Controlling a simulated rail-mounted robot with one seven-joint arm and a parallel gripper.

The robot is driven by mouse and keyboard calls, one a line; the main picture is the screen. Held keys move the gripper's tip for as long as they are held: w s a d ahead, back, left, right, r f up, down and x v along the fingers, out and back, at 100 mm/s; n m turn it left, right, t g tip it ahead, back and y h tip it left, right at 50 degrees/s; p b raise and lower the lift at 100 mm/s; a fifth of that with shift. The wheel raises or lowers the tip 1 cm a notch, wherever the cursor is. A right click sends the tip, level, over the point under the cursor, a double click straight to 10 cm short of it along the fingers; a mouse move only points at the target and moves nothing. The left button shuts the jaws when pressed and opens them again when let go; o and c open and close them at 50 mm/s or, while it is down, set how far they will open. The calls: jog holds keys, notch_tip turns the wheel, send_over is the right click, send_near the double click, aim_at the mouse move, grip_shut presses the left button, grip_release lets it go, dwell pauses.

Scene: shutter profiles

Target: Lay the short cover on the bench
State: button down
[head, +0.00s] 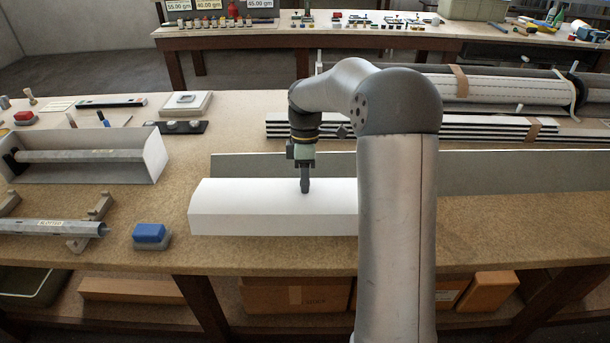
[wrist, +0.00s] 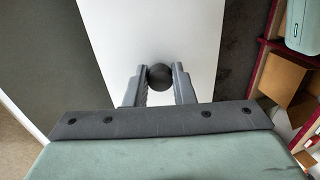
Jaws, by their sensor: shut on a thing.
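The short cover (head: 262,213) is a white, trough-like panel near the front of the bench. A dark round knob (wrist: 159,77) stands on its top. My gripper (head: 305,188) points down over the cover; in the wrist view its two fingers (wrist: 159,88) are shut on the knob from both sides. The cover looks level. Its right end is hidden behind my arm, and I cannot tell whether its underside touches anything. The bench (head: 150,263) has a brown speckled top.
A long grey panel (head: 500,171) runs behind the cover. Stacked slats (head: 460,127) and wrapped rolls (head: 490,86) lie farther back. A blue-topped block (head: 150,234), a slatted tube (head: 50,228) on stands and an open grey box (head: 150,155) are at left.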

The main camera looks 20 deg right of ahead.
jog(key=shift+w+b+x, duration=0.2)
jog(key=shift+b+x, duration=0.25)
jog(key=shift+x, duration=0.55)
jog(key=shift+w+b+x, duration=0.25)
jog(key=shift+b+x, duration=0.2)
jog(key=shift+x, duration=0.55)
jog(key=shift+d+f, duration=0.15)
jog(key=c, duration=1.1)
grip_release()
jog(key=shift+c, duration=0.2)
jog(key=v, duration=1.7)
jog(key=shift+r, duration=0.25)
